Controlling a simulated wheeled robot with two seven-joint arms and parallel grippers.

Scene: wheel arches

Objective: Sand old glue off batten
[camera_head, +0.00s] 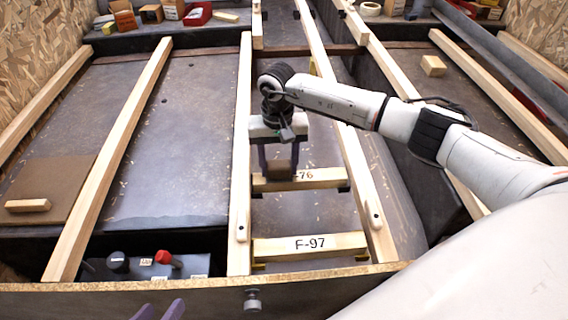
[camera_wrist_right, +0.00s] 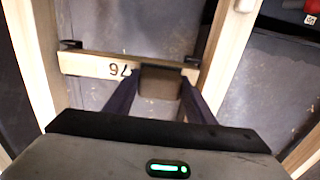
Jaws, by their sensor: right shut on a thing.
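My right gripper (camera_head: 279,172) is shut on a brown sanding block (camera_wrist_right: 160,84), which sits between its two dark purple fingers. The block is at a short batten (camera_head: 325,178) whose label ends in "76"; it hides the rest of the label. In the right wrist view the batten (camera_wrist_right: 95,65) spans between two long rails. I cannot tell whether the block touches its face. No old glue can be made out. A second short batten (camera_head: 310,245) marked F-97 lies nearer. My left gripper (camera_head: 160,312) shows only its two purple fingertips at the bottom edge, apart and empty.
Long wooden rails (camera_head: 110,160) run front to back on both sides. A control box with a red knob (camera_head: 163,257) stands at the front left. A small wood block (camera_head: 28,205) lies on a brown board at left, another block (camera_head: 433,66) at right. Boxes line the back.

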